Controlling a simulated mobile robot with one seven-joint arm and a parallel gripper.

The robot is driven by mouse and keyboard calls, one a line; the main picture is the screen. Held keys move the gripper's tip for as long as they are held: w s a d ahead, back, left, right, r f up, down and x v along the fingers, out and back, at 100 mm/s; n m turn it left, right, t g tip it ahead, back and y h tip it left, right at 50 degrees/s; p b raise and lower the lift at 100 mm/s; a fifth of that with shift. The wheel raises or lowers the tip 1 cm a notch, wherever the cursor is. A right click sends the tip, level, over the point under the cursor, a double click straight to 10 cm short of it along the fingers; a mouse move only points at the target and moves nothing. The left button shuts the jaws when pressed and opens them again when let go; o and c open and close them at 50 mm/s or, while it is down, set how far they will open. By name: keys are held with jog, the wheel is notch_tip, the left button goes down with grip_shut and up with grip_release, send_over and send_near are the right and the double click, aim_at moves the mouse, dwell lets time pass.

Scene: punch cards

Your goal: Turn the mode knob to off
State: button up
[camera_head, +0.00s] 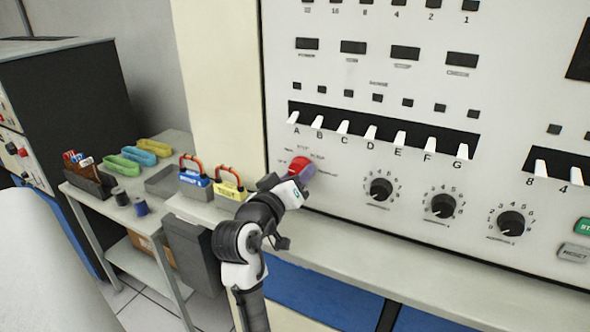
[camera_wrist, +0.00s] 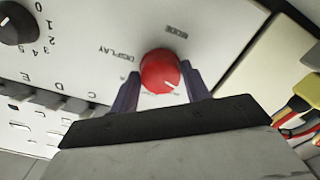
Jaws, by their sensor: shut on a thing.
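The red mode knob (camera_head: 300,165) is on the light panel, at the left end of the row of knobs. In the wrist view the round red knob (camera_wrist: 160,72) sits between the two purple fingers of my gripper (camera_wrist: 160,82), with a white pointer line near its lower right. Lettering such as MODE and DISPLAY shows upside down around it; the rest of the labels are hidden or too small to read. In the head view my gripper (camera_head: 305,174) is at the knob, its fingers shut on it and partly covering it.
Black numbered dials (camera_head: 381,189) stand right of the knob. A row of white lever switches (camera_head: 371,132) is above. A green START button (camera_head: 584,226) and a grey RESET button (camera_head: 574,252) are at far right.

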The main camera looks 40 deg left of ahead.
jog(key=shift+n+p, duration=0.65)
jog(key=shift+n, duration=0.45)
jog(key=o, duration=1)
jog(key=shift+b+v, duration=2.05)
jog(key=shift+v, duration=4.9)
jog(key=shift+w, duration=0.1)
